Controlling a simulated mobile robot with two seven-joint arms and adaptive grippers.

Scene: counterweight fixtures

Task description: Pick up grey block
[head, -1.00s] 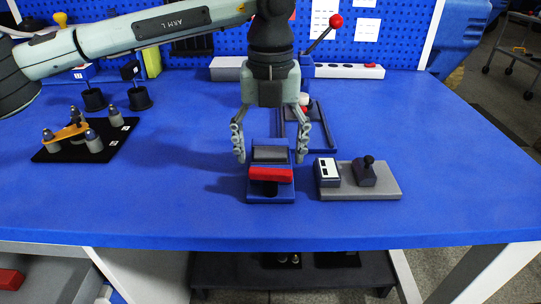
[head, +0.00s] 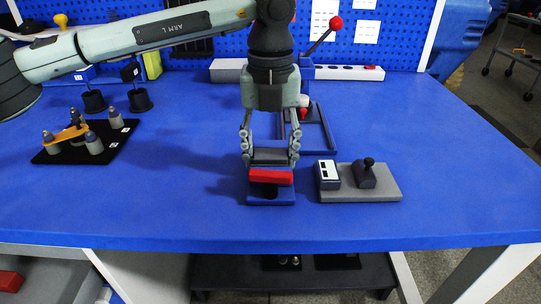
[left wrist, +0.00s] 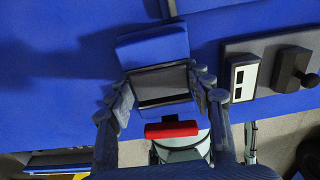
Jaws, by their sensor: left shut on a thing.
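The grey block (head: 270,156) sits in the blue fixture (head: 270,200) near the front middle of the table, behind a red bar (head: 271,177). My left gripper (head: 270,160) points down over the fixture, its fingers on the left and right sides of the block. In the left wrist view the block (left wrist: 162,85) lies between the two fingertips, and my left gripper (left wrist: 163,92) is shut on it. The block still appears to rest at the fixture. My right gripper is in neither view.
A grey plate (head: 385,194) with a black knob and a switch box stands just right of the fixture. A blue tray (head: 331,140) lies behind. A black mat (head: 62,153) with several grey pegs is at the left. The table's front is clear.

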